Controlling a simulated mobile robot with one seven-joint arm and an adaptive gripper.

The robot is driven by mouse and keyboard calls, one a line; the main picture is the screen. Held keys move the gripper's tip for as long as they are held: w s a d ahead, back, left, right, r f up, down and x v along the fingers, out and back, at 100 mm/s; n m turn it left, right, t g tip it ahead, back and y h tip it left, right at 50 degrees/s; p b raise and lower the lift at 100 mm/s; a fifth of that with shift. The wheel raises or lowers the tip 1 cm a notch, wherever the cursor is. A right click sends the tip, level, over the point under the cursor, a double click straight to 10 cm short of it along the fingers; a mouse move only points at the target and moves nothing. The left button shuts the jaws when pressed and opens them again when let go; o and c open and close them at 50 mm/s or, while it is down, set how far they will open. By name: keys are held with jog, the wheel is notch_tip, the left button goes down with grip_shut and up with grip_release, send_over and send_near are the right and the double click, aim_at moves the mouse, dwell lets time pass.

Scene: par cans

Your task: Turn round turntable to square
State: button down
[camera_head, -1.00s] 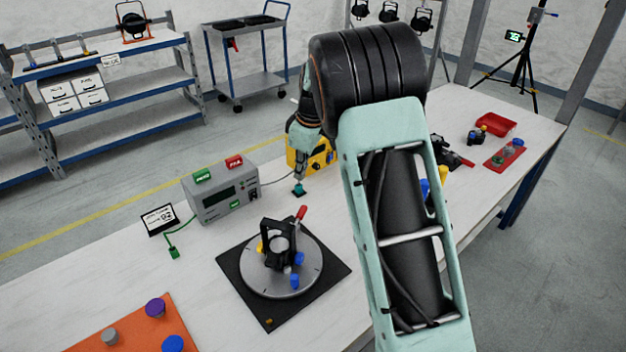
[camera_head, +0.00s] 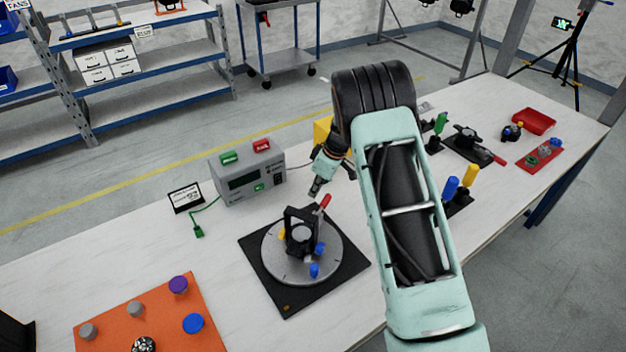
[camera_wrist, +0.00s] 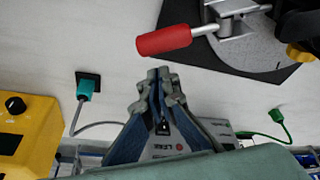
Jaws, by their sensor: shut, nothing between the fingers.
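The round turntable (camera_head: 343,262) is a grey disc on a black square base plate (camera_head: 262,244), on the white bench. A black bracket (camera_head: 289,228) stands on the disc, with blue knobs, a yellow knob and a red handle (camera_head: 325,201). In the wrist view the red handle (camera_wrist: 165,41) lies just beyond my fingertips, and part of the grey disc (camera_wrist: 250,45) shows at the upper right. My gripper (camera_wrist: 156,85) is shut and empty, apart from the handle. In the head view my gripper (camera_head: 315,192) is above the bench, close behind and beside the red handle.
A grey meter box (camera_head: 247,181) with a green-lead plug (camera_head: 198,231) stands behind the turntable. An orange mat (camera_head: 160,320) with several knobs lies at front left. A teal plug (camera_wrist: 85,89) and a yellow box (camera_wrist: 25,130) are left in the wrist view.

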jog(key=shift+s+d+r, duration=0.2)
jog(key=shift+s+d, duration=0.1)
jog(key=shift+d, duration=0.3)
jog(key=shift+s+d+r, duration=0.15)
jog(key=shift+s+d, duration=0.1)
jog(key=shift+d, duration=0.3)
jog(key=shift+d, duration=0.15)
jog(key=d+b, duration=0.1)
jog(key=s+d+m+b, duration=0.1)
jog(key=d+m+b, duration=0.1)
jog(key=shift+s+f+t, duration=0.15)
jog(key=shift+s+t, duration=0.15)
jog(key=shift+s+d+m+h+b, duration=0.2)
jog(key=shift+s+d+m+b, duration=0.2)
jog(key=shift+d+m+b, duration=0.15)
jog(key=shift+s+d+m+h+b, duration=0.2)
jog(key=shift+s+d+m+b, duration=0.25)
jog(key=shift+d+m, duration=0.15)
jog(key=shift+s+d+m+t+b, duration=0.4)
jog(key=shift+s+d+m+b, duration=0.3)
jog(key=shift+s+d+m, duration=0.3)
jog(key=shift+d, duration=0.1)
